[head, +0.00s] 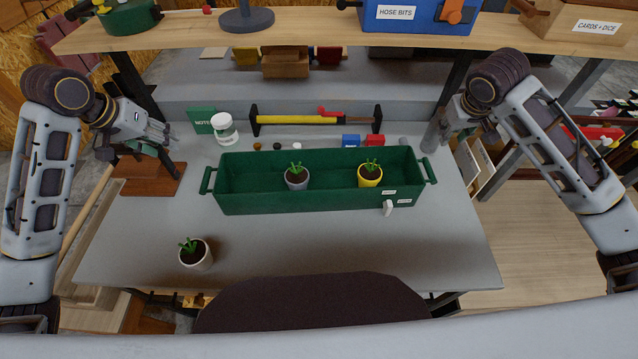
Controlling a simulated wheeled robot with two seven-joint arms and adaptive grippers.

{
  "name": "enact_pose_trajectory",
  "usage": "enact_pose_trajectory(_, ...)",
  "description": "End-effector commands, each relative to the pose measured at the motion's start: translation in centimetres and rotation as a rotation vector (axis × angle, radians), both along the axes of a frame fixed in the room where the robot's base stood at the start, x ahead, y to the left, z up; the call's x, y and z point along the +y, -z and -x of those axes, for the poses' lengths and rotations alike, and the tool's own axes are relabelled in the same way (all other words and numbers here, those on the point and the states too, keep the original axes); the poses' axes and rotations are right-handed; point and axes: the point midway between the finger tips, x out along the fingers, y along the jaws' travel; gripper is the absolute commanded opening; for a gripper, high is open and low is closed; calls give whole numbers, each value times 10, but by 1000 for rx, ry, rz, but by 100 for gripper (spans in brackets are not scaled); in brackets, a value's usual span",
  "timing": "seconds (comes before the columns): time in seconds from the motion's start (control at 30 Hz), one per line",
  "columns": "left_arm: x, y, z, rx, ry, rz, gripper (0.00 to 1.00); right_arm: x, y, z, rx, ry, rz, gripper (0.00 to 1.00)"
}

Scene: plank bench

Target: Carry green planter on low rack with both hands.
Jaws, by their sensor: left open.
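The long green planter (260,199) stands on the grey bench top, with a handle at each end. Inside it are a grey pot (297,183) with a green plant and a yellow pot (369,180) with a green plant. My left gripper (168,143) is open and empty, up and left of the planter's left handle (207,181), apart from it. My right gripper (432,140) is above and behind the right handle (430,171), apart from it; its finger gap is unclear. A low pale wooden surface (545,240), possibly the low rack, lies right of the bench.
A white pot (195,255) with a plant stands at the bench's front left. A shelf (290,34) crosses above.

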Motion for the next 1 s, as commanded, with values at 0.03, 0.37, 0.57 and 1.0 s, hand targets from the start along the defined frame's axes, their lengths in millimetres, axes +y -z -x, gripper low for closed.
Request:
enact_pose_trajectory(0.03,0,3,0,0,0,0,44,0,3,0,0,0,0,30)
enact_pose_trajectory(0.37,0,12,0,0,0,0,44,0,12,0,0,0,0,30)
enact_pose_trajectory(0.57,0,25,0,0,0,0,44,0,25,0,0,0,0,30)
enact_pose_trajectory(1.0,0,67,0,0,0,0,44,0,67,0,0,0,0,30)
